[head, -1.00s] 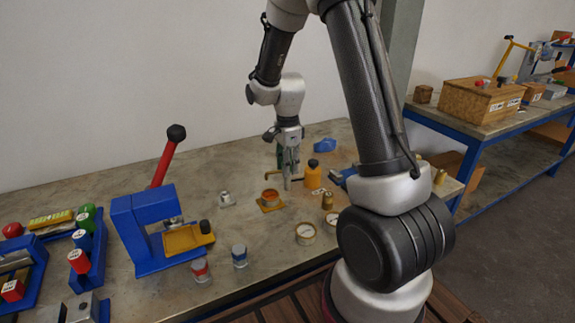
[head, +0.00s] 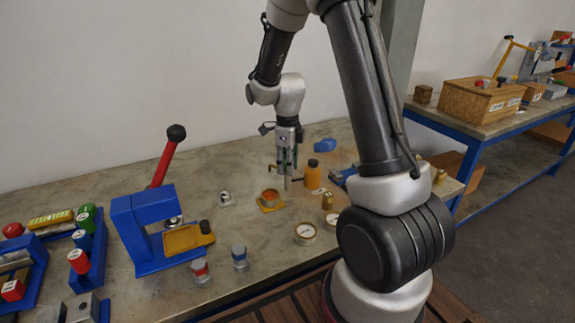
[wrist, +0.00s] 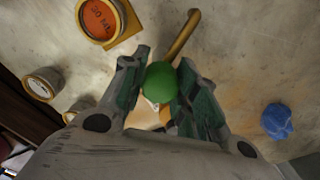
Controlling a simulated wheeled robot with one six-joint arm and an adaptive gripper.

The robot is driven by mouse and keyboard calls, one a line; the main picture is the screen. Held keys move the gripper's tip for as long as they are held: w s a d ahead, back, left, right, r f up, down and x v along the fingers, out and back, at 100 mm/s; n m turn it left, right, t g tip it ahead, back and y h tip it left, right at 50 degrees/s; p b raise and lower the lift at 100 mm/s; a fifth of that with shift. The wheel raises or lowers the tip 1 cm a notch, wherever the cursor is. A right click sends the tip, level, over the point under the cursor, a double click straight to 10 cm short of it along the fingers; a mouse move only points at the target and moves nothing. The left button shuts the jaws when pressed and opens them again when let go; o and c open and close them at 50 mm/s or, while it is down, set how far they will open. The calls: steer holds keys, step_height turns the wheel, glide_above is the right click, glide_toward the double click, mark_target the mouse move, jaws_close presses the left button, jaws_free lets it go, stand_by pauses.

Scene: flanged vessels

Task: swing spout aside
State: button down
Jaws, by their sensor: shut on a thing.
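My gripper (head: 287,172) is low over the bench and points down. In the wrist view its two fingers (wrist: 160,90) are on either side of a round green knob (wrist: 161,82), shut on it. The brass spout (wrist: 184,36) runs from beside the knob toward the top of that view. In the head view a short piece of the spout (head: 272,167) shows left of my fingers; the rest is hidden behind them. A vessel with an orange face (head: 270,196) on a yellow base stands in front of my gripper. It also shows at the top left of the wrist view (wrist: 99,19).
An orange bottle (head: 312,175) stands close right of my gripper. A blue lump (head: 325,145) lies behind it. Two gauges (head: 305,233) and a brass piece (head: 328,201) are in front. A blue press (head: 150,235) with a red lever is at left.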

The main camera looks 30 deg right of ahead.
stand_by(0.4)
steer(key=c, duration=1.1)
jaws_free()
steer(key=shift+o, duration=0.2)
step_height(320, 180, up, 12)
